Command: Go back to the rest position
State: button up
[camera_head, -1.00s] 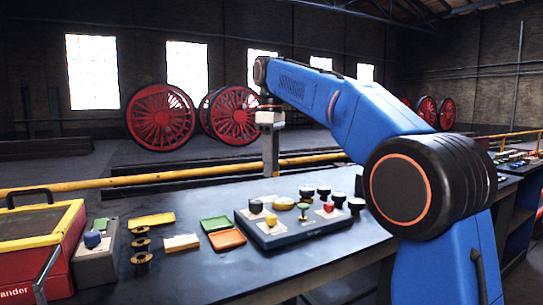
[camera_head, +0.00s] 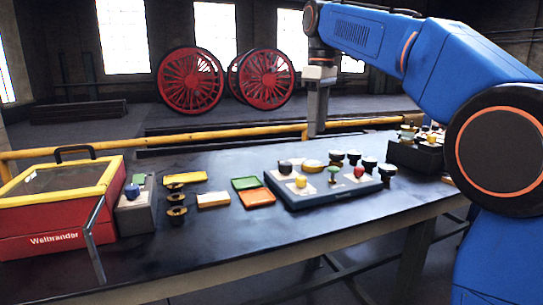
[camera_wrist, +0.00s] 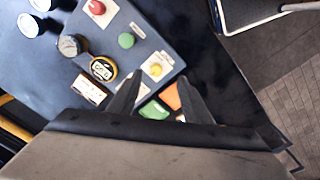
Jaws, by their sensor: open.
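My gripper (camera_head: 317,112) hangs down from my blue arm above the back of the workbench, near the yellow rail in the head view. In the wrist view my gripper (camera_wrist: 158,97) shows its two dark fingers apart, with nothing between them but the bench far below. The grey-blue board (camera_head: 325,199) with coloured knobs lies on the bench below and in front of it. The green tray (camera_head: 245,183) and the orange tray (camera_head: 258,198) lie left of the board.
A red case with a yellow-framed lid (camera_head: 50,215) stands at the bench's left end, beside a grey box with a blue knob (camera_head: 133,205). A yellow rail (camera_head: 190,138) runs behind the bench (camera_head: 230,250). Red spoked wheels (camera_head: 190,80) stand beyond. The front of the bench is clear.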

jog(key=s+d+f+m+t, duration=0.1)
jog(key=s+d+f+m, duration=0.2)
jog(key=s+d+f, duration=0.35)
jog(key=s+d+f+m+t, duration=0.1)
jog(key=s+d+f+m, duration=0.25)
jog(key=s+f, duration=0.55)
jog(key=s+d+f+m+t, duration=0.1)
jog(key=s+d+f+m, duration=0.1)
jog(key=s+f, duration=0.7)
jog(key=s+d+f+m+t, duration=0.1)
jog(key=s+d+f+m, duration=0.1)
jog(key=s+f, duration=0.7)
jog(key=shift+d+f+m, duration=0.15)
jog(key=shift+d+m, duration=0.2)
jog(key=shift+m, duration=0.2)
